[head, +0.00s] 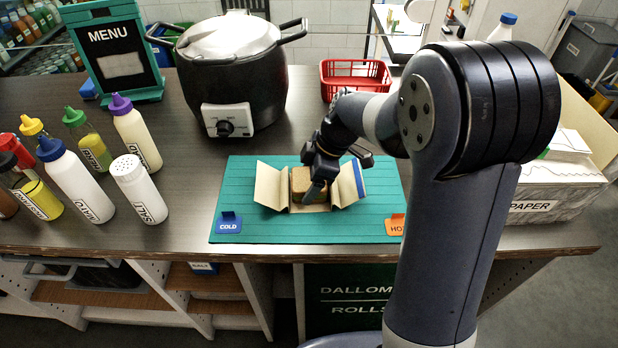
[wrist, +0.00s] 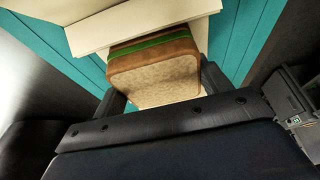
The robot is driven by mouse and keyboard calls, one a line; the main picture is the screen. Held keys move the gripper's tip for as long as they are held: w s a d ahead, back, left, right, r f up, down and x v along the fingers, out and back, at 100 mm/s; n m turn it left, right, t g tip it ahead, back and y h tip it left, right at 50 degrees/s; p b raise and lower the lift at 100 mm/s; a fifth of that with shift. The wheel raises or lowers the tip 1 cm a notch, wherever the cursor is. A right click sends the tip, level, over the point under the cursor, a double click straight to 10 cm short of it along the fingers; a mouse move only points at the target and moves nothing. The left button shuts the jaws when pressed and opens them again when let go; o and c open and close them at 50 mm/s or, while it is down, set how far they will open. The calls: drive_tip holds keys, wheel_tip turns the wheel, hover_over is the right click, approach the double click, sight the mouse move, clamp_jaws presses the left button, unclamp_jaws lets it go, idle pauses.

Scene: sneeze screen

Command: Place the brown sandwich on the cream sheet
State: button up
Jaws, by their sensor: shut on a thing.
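The brown sandwich (head: 301,181) has a green layer and is at the middle of the cream sheet (head: 269,187), between its raised folded sides. My gripper (head: 318,180) reaches down from the right and is shut on the sandwich. In the wrist view the sandwich (wrist: 155,70) sits between the two dark fingers, with the cream sheet (wrist: 105,30) around and beyond it. The sheet lies on a teal mat (head: 240,190). I cannot tell whether the sandwich's underside touches the sheet.
A blue COLD tag (head: 228,223) and an orange HOT tag (head: 395,224) stand at the mat's front corners. Several sauce bottles (head: 75,180) and a salt shaker (head: 138,188) stand left. A black cooker (head: 240,85) and a red basket (head: 354,77) are behind. A PAPER box (head: 560,203) is right.

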drive_tip(key=shift+f, duration=0.1)
drive_tip(key=o, duration=0.6)
drive_tip(key=shift+c, duration=0.2)
drive_tip(key=o, duration=0.5)
drive_tip(key=shift+c, duration=0.2)
drive_tip(key=v, duration=1.2)
drive_tip(key=shift+b, duration=0.3)
